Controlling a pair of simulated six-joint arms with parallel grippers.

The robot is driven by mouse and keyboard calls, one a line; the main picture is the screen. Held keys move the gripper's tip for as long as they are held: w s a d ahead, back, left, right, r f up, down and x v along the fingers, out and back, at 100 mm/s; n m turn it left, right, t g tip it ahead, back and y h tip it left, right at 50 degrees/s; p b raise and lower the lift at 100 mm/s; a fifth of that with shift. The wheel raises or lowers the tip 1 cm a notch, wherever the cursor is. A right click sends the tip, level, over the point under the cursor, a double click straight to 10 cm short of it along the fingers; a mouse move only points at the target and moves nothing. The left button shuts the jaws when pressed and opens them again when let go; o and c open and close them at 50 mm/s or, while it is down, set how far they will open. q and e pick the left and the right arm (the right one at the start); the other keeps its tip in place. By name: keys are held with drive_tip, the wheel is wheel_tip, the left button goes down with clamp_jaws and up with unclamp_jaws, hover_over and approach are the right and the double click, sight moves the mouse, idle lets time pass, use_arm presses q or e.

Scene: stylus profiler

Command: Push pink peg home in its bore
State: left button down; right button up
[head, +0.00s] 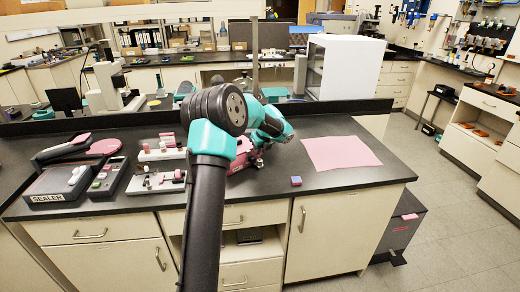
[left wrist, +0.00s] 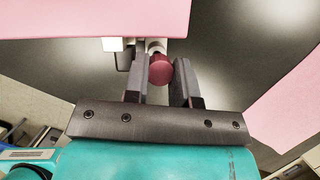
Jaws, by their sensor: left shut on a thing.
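In the left wrist view the pink peg (left wrist: 160,71) shows as a round dark-pink end between the two fingers of my left gripper (left wrist: 160,78). The gripper is shut on it. A pale metal-coloured part shows just beyond the peg; the bore itself is hidden. In the head view my left arm reaches over the bench to a pink device (head: 243,160), and the arm covers the peg and fingertips. I cannot tell how deep the peg sits. My right gripper is not in view.
A pink sheet (head: 341,152) lies on the bench at the right, with a small blue-topped block (head: 296,181) near it. A sealer (head: 68,181) and small racks (head: 156,182) stand at the left. The bench front between block and right edge is clear.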

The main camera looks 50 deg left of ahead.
sight(261, 152)
use_arm(q)
drive_tip(key=shift+f, duration=1.7)
idle(1.1)
drive_tip(key=c, duration=0.9)
unclamp_jaws()
drive_tip(key=shift+c, duration=0.2)
drive_tip(key=shift+r, duration=0.1)
drive_tip(key=shift+r, duration=3.4)
drive_tip(key=v, duration=1.7)
drive_tip(key=shift+r, duration=0.2)
